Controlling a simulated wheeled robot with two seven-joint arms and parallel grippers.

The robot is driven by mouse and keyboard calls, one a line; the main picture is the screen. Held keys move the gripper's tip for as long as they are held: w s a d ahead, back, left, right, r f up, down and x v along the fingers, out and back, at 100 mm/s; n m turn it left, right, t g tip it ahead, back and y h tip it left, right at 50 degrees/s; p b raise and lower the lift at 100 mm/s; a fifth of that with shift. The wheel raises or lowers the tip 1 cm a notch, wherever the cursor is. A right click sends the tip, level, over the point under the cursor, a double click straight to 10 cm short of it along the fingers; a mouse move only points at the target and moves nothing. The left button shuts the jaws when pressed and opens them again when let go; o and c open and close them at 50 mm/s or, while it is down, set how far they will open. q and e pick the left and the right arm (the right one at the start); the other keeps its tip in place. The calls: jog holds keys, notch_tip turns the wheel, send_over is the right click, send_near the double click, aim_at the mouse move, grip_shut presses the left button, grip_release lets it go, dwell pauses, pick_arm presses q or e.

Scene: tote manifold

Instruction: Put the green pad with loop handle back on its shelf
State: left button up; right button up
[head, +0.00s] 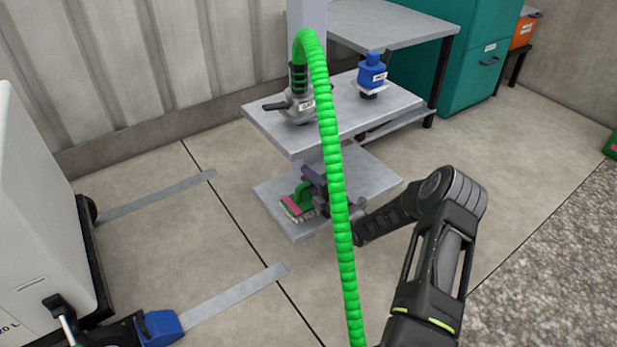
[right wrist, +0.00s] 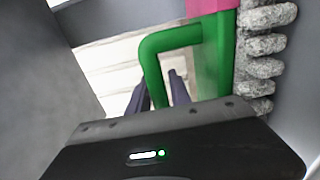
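The green pad with loop handle (head: 303,197) is at the lower shelf plate of the stand, near its front left edge. It has a pink layer and grey bristle-like material below. My right gripper (head: 318,185) reaches in from the right at the pad, under the upper plate. In the right wrist view the green loop handle (right wrist: 168,43) has one leg between the two dark fingers (right wrist: 160,92), which sit close on either side of it. The pad's pink and grey layers show at the right there. Whether the pad's underside touches the plate is unclear.
The upper plate (head: 345,122) overhangs the pad and carries a grey fitting (head: 297,105) with a green hose (head: 335,170) and a blue-topped fitting (head: 372,73). The hose hangs in front of the stand. The lower plate (head: 362,180) is bare at the right.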

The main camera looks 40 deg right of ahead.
jog(key=shift+o, duration=1.1)
jog(key=shift+s+r, duration=0.1)
jog(key=shift+r, duration=0.1)
jog(key=shift+s+p, duration=0.35)
jog(key=s+p, duration=0.4)
jog(key=s, duration=0.6)
jog(key=shift+s+a, duration=0.1)
jog(key=shift+s, duration=0.45)
jog(key=shift+f, duration=0.1)
